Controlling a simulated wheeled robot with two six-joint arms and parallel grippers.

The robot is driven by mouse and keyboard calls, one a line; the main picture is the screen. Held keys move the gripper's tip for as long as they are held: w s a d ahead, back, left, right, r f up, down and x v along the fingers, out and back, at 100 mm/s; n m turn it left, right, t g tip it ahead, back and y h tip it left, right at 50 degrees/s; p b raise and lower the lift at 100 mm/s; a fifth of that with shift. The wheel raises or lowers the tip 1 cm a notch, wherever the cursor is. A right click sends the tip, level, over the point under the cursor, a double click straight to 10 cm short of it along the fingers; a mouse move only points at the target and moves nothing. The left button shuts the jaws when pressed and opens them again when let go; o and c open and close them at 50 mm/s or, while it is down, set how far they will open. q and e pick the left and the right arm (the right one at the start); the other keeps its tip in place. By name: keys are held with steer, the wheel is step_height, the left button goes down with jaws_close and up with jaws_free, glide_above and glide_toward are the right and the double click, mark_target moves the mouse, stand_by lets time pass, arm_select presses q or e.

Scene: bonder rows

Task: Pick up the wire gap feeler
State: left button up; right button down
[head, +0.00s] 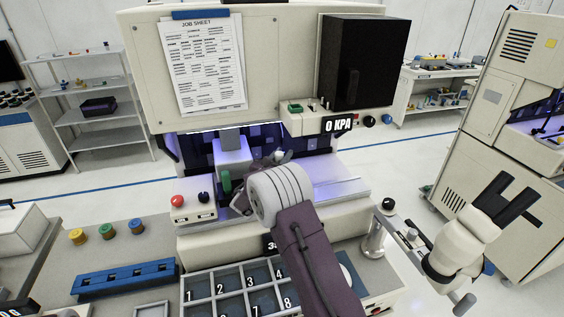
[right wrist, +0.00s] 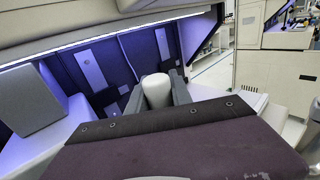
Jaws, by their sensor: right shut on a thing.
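My right gripper (head: 262,166) is over the bonder's work area, at the end of my dark purple arm. It is shut on the wire gap feeler. In the right wrist view, a pale rounded end of the feeler (right wrist: 157,90) shows between the two grey fingers (right wrist: 156,98). The purple wrist housing hides its lower part. In the head view, my wrist covers most of the held thing. My left gripper is in neither view.
The bonder (head: 300,60) rises behind, with a 0 KPA display (head: 339,125). A numbered tray (head: 197,278) and a blue rack (head: 125,279) are in front. A red button (head: 177,200) is left of my wrist.

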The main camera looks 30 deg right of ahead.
steer(key=shift+s+a+r+b, duration=0.15)
steer(key=shift+r+b, duration=0.3)
steer(key=shift+r, duration=0.6)
steer(key=b+v, duration=0.4)
steer(key=v, duration=1.3)
steer(key=shift+s+a, duration=0.2)
steer(key=shift+a, duration=0.1)
steer(key=c, duration=1.8)
jaws_free()
jaws_close()
